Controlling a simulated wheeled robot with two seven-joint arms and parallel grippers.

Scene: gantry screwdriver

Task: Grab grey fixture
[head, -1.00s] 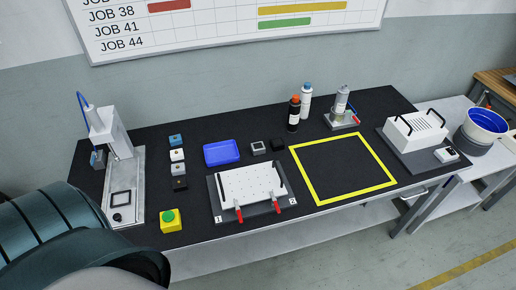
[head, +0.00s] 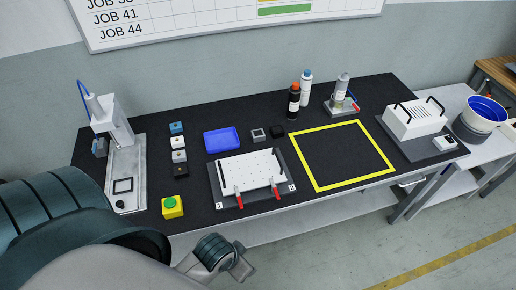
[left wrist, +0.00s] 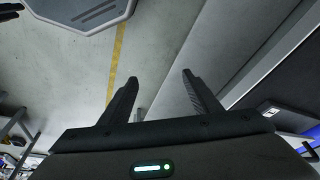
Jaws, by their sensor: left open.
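A small grey square block (head: 258,135) sits on the black bench top, beside a similar black block (head: 277,131). It looks like the grey fixture. Other small blocks stand in a column further left: blue (head: 176,128), two pale ones (head: 178,149) and black (head: 180,171). My left gripper (left wrist: 160,77) is open and empty in the left wrist view, with floor and bench structure behind its black fingers. In the head view, part of my left arm shows at the bottom, in front of the bench's near edge and well away from the blocks. My right gripper is not in view.
A blue tray (head: 221,139) and a white clamped plate (head: 250,172) are near the grey block. A screwdriver gantry (head: 113,130) stands left, a green button (head: 173,206) in front. Bottles (head: 293,102) stand behind. The yellow-outlined square (head: 340,155) is clear.

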